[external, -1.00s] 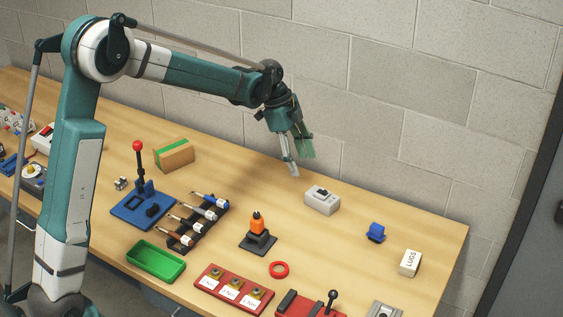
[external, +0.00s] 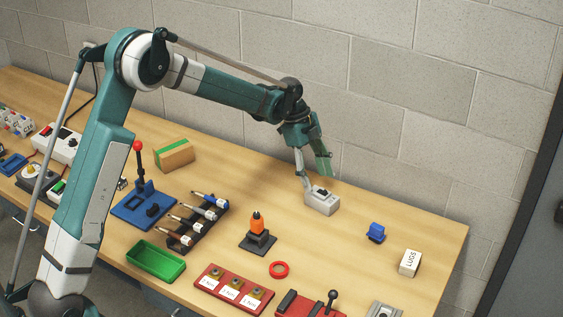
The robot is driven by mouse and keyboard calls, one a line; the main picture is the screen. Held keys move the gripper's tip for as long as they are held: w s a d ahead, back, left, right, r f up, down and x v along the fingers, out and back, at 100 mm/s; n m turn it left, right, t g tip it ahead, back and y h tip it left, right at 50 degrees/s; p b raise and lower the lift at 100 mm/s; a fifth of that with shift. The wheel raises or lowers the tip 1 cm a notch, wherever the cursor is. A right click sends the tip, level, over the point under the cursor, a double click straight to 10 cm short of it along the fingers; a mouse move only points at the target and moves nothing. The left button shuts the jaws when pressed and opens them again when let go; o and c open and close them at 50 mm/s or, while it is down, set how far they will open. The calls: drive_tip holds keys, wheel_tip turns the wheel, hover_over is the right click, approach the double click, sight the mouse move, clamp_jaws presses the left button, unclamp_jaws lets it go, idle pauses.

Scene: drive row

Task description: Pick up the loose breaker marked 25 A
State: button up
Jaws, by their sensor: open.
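A pale grey block with a black toggle on top (external: 321,201), which looks like a loose breaker, lies on the table's back right part. Its marking is too small to read, so I cannot tell whether it says 25 A. My gripper (external: 318,181) is open, pointing down, just above and behind this block. One finger is by the block's left back end, and the green finger is behind its toggle. I cannot tell whether either finger touches it. Nothing is seen between the fingers.
A blue piece (external: 376,233) and a white LUGS box (external: 410,263) stand to the right. An orange-topped tool on a black base (external: 258,234) and a red ring (external: 279,269) are in front. A cardboard box (external: 174,154) is at left. The block wall is close behind.

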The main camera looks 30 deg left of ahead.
sight(321, 188)
drive_tip(key=shift+x, duration=1.3)
drive_tip(key=shift+b+x, duration=0.3)
drive_tip(key=shift+x, duration=2.3)
drive_tip(key=shift+w+a, duration=0.1)
drive_tip(key=shift+a, duration=0.05)
drive_tip(key=c, duration=1.2)
drive_tip(key=shift+o, duration=0.2)
drive_tip(key=shift+r, duration=0.15)
wheel_tip(321, 188, up, 10)
drive_tip(key=shift+f+p, duration=0.15)
drive_tip(key=shift+p, duration=0.2)
